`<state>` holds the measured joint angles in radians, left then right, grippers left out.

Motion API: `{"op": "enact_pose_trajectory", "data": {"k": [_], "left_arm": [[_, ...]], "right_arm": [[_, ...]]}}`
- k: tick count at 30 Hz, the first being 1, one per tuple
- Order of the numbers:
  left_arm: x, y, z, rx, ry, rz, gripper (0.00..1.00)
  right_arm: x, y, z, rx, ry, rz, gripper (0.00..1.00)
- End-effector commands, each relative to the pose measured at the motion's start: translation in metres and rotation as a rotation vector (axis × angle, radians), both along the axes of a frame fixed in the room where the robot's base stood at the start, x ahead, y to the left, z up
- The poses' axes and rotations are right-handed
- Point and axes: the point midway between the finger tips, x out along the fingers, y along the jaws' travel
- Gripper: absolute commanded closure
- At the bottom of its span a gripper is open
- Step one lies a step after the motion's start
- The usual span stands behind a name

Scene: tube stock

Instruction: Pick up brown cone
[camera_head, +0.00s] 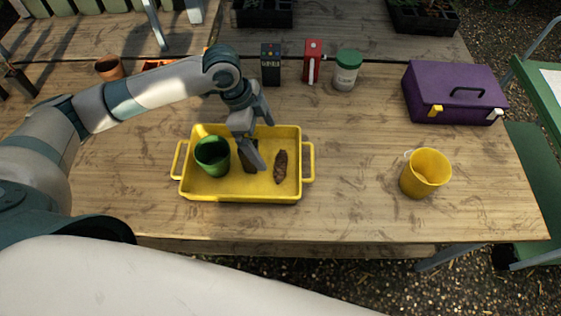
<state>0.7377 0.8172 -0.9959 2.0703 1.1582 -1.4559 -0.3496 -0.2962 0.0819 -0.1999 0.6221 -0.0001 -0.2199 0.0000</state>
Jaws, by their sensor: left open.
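A brown cone (280,166) lies in the right half of a yellow tray (240,197) with a handle at each end. A green cup (212,156) stands in the left part of the same tray. My left gripper (254,160) reaches down into the tray between the green cup and the cone. Its jaws are open, and the cone lies just to the right of the fingers, apart from them. A dark patch beside the fingers may be a finger or shadow; I cannot tell. My right gripper does not show.
A yellow bucket (425,172) stands right of the tray. A purple toolbox (453,92) is at the back right. A white jar with a green lid (346,70), a red item (313,62) and a dark box (271,65) stand behind the tray. The table between tray and bucket is clear.

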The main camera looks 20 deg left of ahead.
Motion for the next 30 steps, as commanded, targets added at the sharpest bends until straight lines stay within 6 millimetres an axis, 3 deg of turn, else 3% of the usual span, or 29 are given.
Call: {"op": "enact_pose_trajectory", "data": {"k": [6,12,24,30], "left_arm": [[0.000,-0.012,-0.034,-0.001,0.004,-0.001,0.00],[0.002,-0.017,-0.054,0.001,0.001,0.001,0.00],[0.003,-0.018,-0.057,0.000,0.000,0.000,0.00],[0.002,-0.024,-0.066,0.000,0.002,-0.001,0.00]], "right_arm": [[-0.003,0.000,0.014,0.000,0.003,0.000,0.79],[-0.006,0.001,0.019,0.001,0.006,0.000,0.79],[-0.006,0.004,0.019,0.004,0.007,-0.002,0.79],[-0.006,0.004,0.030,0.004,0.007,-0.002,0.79]]}}
